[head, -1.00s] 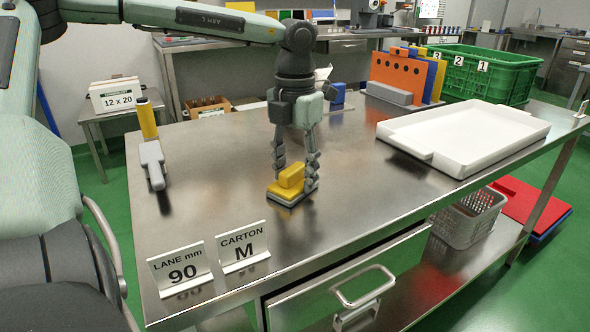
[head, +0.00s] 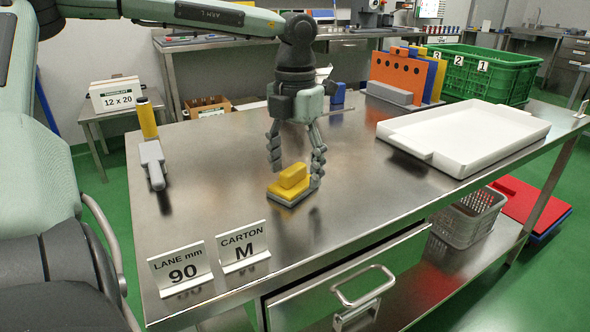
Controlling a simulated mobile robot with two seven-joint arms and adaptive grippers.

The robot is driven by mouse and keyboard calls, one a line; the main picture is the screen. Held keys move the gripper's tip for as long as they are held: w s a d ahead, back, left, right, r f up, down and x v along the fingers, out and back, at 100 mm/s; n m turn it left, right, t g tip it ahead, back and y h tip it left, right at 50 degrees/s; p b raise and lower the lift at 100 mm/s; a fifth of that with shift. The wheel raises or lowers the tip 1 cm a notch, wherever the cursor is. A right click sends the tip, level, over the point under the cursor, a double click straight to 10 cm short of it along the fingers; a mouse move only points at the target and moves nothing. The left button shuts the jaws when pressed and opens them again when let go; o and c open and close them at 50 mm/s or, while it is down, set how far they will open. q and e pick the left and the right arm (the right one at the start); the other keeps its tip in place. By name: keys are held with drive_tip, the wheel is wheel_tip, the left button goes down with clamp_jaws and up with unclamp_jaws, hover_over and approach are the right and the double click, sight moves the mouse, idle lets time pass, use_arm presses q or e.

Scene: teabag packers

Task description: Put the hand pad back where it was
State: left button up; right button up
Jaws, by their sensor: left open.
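The hand pad (head: 291,187) is a yellow block with a raised yellow grip and a pale grey base. It sits on the steel table (head: 225,215) near the middle. My left gripper (head: 296,167) points down at it, fingers open. The right finger is beside the pad's right end, and the left finger is above and to the left of the yellow grip. I cannot tell whether the right finger touches the pad. My right gripper is out of view.
A white tray (head: 510,126) lies at the table's right. LANE mm 90 (head: 180,271) and CARTON M (head: 243,247) signs stand at the front edge.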

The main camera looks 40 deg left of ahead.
sight(295, 167)
use_arm(q)
wheel_tip(295, 167, up, 11)
drive_tip(key=shift+r, duration=0.15)
idle(1.4)
